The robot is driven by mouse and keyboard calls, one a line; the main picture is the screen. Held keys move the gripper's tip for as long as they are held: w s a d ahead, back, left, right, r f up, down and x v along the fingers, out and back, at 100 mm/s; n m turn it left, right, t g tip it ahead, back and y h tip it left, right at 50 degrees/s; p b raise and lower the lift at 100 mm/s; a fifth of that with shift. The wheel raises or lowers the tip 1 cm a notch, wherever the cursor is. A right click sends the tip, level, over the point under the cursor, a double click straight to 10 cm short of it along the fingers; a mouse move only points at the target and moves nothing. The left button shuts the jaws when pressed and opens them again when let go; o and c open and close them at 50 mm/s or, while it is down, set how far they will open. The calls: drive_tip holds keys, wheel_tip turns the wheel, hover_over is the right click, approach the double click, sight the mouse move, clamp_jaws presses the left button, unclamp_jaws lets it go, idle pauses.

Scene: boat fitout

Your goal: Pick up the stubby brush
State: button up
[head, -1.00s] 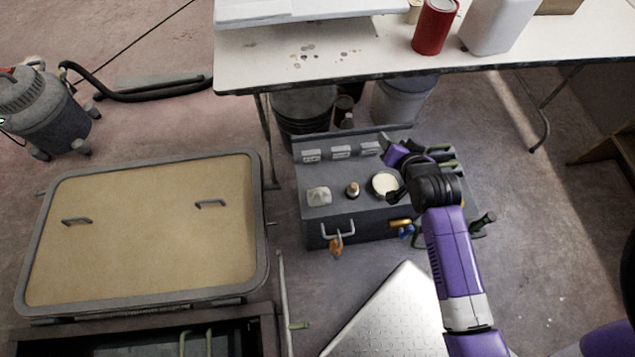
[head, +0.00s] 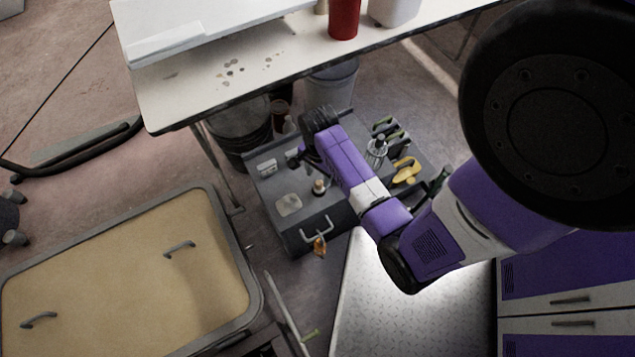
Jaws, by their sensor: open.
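A small upright piece with a tan top (head: 319,186) stands on the grey tool chest (head: 276,224) below the bench; it looks like the stubby brush, but it is too small to be sure. My gripper (head: 294,158) is over the back left of the chest, above and a little left of this piece in the picture. It is open, and mostly hidden by my wrist and purple forearm. No object shows between its fingers. My forearm also covers the middle of the chest top.
A pale flat piece (head: 288,204) lies left of the tan-topped piece. Yellow-handled tools (head: 405,172) and a clear bottle (head: 376,152) are on the right.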

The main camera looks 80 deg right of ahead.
sight(320, 182)
wheel_tip(320, 182, down, 5)
drive_tip(key=shift+s+d+r+b, duration=0.1)
drive_tip(key=shift+s+d+b, duration=0.05)
drive_tip(key=shift+b, duration=0.2)
drive_tip(key=shift+c, duration=0.4)
clamp_jaws()
